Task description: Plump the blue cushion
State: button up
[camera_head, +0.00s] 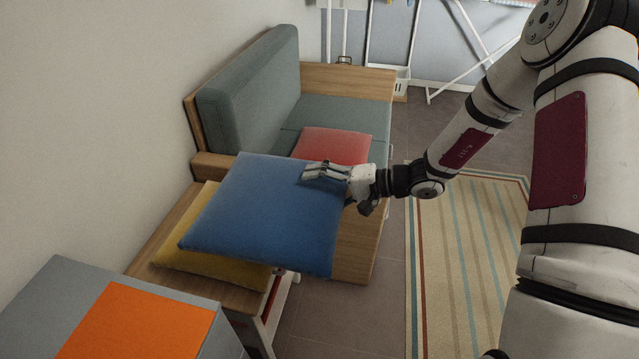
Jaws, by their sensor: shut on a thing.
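The blue cushion (262,215) is a flat square, held tilted above the near end of the wooden bench beside the sofa. My gripper (322,173) is shut on its right edge, with a finger lying across the top face. The finger under the cushion is hidden. A yellow cushion (215,264) lies below the blue one on the wooden bench (160,238), and the blue one covers most of it. I cannot tell whether the two touch.
A grey sofa (255,90) with a wooden frame holds a red cushion (333,146) on its seat. A grey box with an orange top panel (140,322) stands at the near left. A striped rug (465,240) lies on the floor at right. A white rack (400,70) stands behind.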

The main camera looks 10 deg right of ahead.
jog(key=shift+f+b, duration=0.4)
jog(key=shift+f, duration=0.45)
notch_tip(320, 180, up, 9)
jog(key=p, duration=0.5)
jog(key=shift+r, duration=0.15)
notch_tip(320, 180, down, 9)
jog(key=b, duration=0.7)
jog(key=shift+f, duration=0.2)
jog(key=shift+r, duration=0.1)
